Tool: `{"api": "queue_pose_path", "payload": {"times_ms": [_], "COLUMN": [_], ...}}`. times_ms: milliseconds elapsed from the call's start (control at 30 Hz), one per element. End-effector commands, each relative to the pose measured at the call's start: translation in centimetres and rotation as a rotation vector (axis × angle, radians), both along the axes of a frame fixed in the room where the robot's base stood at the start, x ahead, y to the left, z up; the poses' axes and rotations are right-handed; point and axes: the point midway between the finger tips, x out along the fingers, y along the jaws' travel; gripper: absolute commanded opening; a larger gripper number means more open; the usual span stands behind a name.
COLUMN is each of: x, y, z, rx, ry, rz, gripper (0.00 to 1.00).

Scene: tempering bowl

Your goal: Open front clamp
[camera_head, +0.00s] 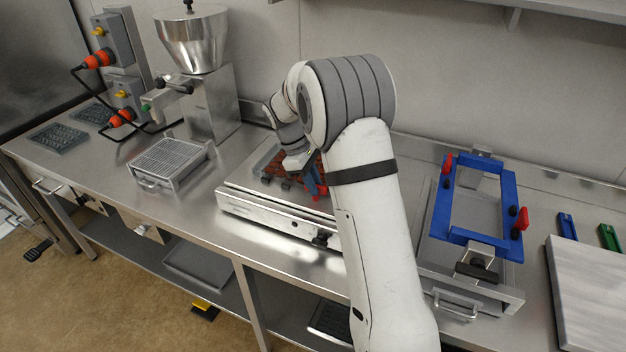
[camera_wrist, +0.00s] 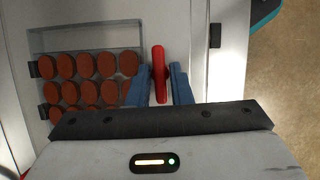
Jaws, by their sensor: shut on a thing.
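My gripper (camera_head: 314,180) reaches down over the middle station on the bench. Its two blue fingers are shut on a slim red handle (camera_wrist: 158,65), seen between them in the wrist view.
The middle station has a raised metal base (camera_head: 270,216). To its left are a wire-rack tray (camera_head: 168,160) and a metal hopper machine (camera_head: 205,85). A pale board (camera_head: 590,290) lies at the far right. The bench's front edge runs close by.

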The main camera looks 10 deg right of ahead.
Motion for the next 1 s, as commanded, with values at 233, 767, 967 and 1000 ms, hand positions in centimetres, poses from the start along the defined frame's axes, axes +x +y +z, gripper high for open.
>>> {"api": "queue_pose_path", "payload": {"times_ms": [233,767,967,1000], "x": [0.20,0.19,0.18,0.18], "y": [-0.03,-0.07,-0.08,-0.07], "z": [0.16,0.14,0.13,0.11], "rx": [0.000,0.000,0.000,0.000], "ry": [-0.005,-0.005,-0.005,-0.005], "rz": [-0.109,-0.155,-0.154,-0.154], "gripper": [0.00,0.00,0.24,0.27]}}
